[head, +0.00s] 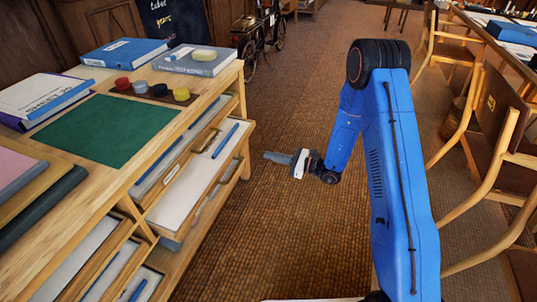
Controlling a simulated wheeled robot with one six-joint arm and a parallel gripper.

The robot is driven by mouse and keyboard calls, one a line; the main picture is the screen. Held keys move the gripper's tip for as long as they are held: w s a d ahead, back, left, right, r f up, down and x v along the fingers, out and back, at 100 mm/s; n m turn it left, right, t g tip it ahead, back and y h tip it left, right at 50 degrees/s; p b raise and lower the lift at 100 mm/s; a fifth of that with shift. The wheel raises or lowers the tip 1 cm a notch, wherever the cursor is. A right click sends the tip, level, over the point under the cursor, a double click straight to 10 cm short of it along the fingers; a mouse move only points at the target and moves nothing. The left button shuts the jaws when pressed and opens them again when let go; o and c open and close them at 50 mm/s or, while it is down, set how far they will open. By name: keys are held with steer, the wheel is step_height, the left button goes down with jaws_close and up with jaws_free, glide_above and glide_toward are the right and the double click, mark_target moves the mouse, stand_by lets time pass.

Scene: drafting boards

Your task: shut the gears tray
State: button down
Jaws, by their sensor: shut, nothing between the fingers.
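A wooden cabinet on the left holds several trays. One tray (180,203) on its right side stands pulled out, with a pale inside. A blue pen (225,141) lies on a pale surface in the upper right part of the trays. I cannot read the labels, so I cannot tell which tray is the gears tray. My gripper (274,156) is shut and empty, pointing left toward the cabinet. It hangs over the floor, right of the trays and apart from them.
The cabinet top carries a green mat (108,130), blue books (125,52) and several small coloured pots (158,90). More trays (90,255) show lower left. Wooden chairs (490,150) stand on the right. A small bicycle (260,32) stands behind. The brown floor between cabinet and chairs is clear.

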glide_toward(225, 144)
steer(key=shift+w+a+f, duration=0.1)
steer(key=shift+w+f, duration=0.1)
steer(key=shift+f, duration=0.1)
stand_by(0.4)
steer(key=x, duration=0.8)
steer(key=shift+a, duration=0.15)
steer(key=shift+w+a, duration=0.25)
steer(key=shift+a, duration=0.05)
steer(key=shift+a+r, duration=0.1)
